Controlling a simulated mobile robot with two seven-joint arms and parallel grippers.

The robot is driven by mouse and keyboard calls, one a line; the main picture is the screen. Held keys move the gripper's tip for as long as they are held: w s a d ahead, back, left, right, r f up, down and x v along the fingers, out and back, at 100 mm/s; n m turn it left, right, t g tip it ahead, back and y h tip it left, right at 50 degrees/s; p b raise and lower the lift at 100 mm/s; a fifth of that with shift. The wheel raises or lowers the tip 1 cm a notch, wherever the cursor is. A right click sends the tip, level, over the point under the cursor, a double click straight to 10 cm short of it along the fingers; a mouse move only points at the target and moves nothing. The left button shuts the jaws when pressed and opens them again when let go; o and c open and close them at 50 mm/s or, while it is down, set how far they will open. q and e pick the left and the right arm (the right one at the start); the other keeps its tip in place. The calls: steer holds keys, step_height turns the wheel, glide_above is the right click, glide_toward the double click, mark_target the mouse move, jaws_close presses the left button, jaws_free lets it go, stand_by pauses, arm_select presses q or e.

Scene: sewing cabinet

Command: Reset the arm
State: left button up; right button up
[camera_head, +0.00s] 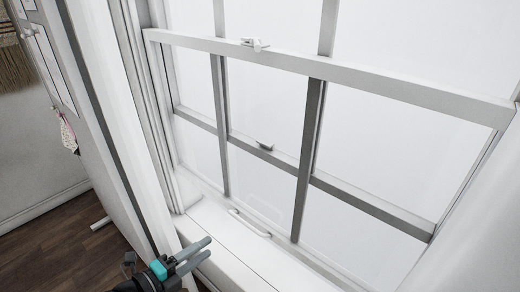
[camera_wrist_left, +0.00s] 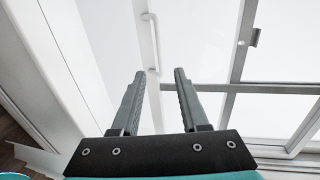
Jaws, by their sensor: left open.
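My left gripper (camera_head: 207,248) is at the bottom of the head view, just left of the window's lower sill. Its two grey fingers are apart, with nothing between them. In the left wrist view my left gripper (camera_wrist_left: 159,72) points toward the window, its fingertips a little short of the white bar handle (camera_wrist_left: 152,42) in the picture. The same handle (camera_head: 249,223) shows in the head view on the bottom rail, right of the fingers. I cannot tell the exact gap. My right gripper is not in view.
A white sash window (camera_head: 405,90) with grey bars fills the right side. A white latch (camera_head: 256,44) sits on its middle rail. A white sill (camera_head: 232,245) runs below. A wall with papers stands at left above a dark wood floor (camera_head: 75,250).

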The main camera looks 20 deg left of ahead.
arm_select(q)
steer(key=s+a+f+n+g+y, duration=0.1)
steer(key=s+f+n+g+y, duration=0.2)
steer(key=f, duration=0.4)
steer(key=s+a+f+n+y, duration=0.1)
steer(key=s+f+n, duration=0.35)
steer(key=f, duration=0.35)
steer(key=s+a+f+n+g+y, duration=0.1)
steer(key=s+f+n+g+y, duration=0.15)
steer(key=f+n, duration=0.35)
steer(key=s+d+f+n+g, duration=0.3)
steer(key=s+f, duration=0.4)
steer(key=s, duration=0.5)
steer(key=s+d+f+n+g, duration=0.4)
steer(key=s+f, duration=0.4)
steer(key=s, duration=0.3)
steer(key=d+g, duration=0.1)
steer(key=d, duration=0.1)
steer(key=shift+s+d, duration=0.3)
steer(key=shift+s, duration=0.1)
